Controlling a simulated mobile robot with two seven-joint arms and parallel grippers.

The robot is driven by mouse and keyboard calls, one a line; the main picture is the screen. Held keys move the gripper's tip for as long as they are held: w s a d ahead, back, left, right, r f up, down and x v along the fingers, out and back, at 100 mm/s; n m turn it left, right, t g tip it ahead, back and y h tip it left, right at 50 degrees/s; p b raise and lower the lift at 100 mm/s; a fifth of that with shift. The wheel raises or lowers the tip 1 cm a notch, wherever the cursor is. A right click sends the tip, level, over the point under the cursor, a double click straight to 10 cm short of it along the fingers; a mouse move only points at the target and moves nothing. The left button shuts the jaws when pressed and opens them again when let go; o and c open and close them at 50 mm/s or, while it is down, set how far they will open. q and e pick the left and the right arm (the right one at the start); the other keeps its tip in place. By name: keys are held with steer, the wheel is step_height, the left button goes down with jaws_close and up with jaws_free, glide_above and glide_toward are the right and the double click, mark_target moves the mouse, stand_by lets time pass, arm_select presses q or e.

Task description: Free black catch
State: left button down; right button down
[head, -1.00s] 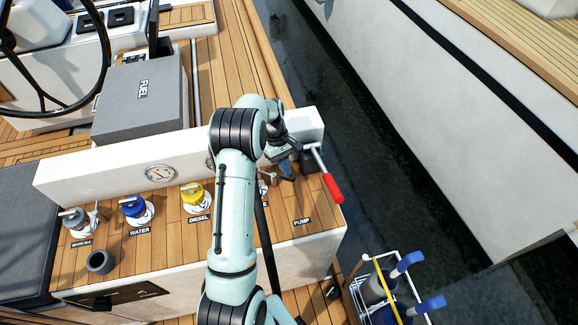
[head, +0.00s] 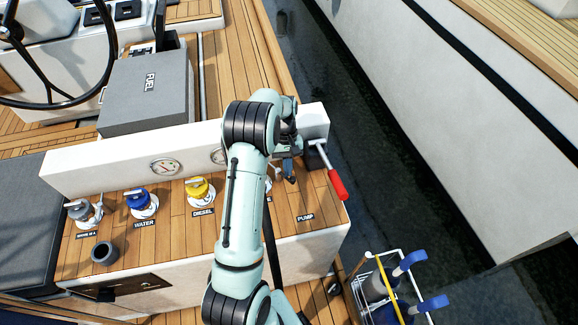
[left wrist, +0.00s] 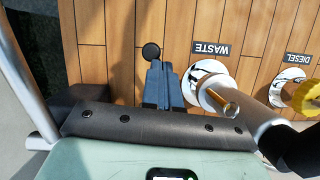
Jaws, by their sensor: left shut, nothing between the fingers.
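My left gripper (head: 289,172) is low over the right end of the wooden deck panel, just left of the pump lever. It is shut and empty. In the left wrist view its closed blue-grey fingers (left wrist: 164,82) point at the deck. A small black round knob (left wrist: 151,52) shows just past the fingertips. It may be the black catch; I cannot tell whether the fingers touch it. The waste fitting (left wrist: 218,95) with its brass end is close beside the fingers. In the head view my arm hides most of this spot. My right gripper is not in view.
The pump lever with red grip (head: 337,184) stands at the right. Yellow diesel (head: 200,189) and blue water (head: 140,200) caps line the panel, with a gauge (head: 164,167) on the white upright behind. A dark cup (head: 104,253) stands front left. A caddy (head: 362,296) is lower right.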

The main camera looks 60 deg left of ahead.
arm_select(q)
steer(key=shift+s+d+f+m+g, duration=0.15)
steer(key=shift+s+m+g, duration=0.2)
steer(key=shift+m, duration=0.55)
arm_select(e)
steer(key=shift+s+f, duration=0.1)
arm_select(q)
steer(key=shift+s+m+y, duration=0.2)
steer(key=shift+m+y, duration=0.1)
steer(key=shift+m, duration=0.4)
steer(key=shift+a+p, duration=0.3)
steer(key=shift+a, duration=0.5)
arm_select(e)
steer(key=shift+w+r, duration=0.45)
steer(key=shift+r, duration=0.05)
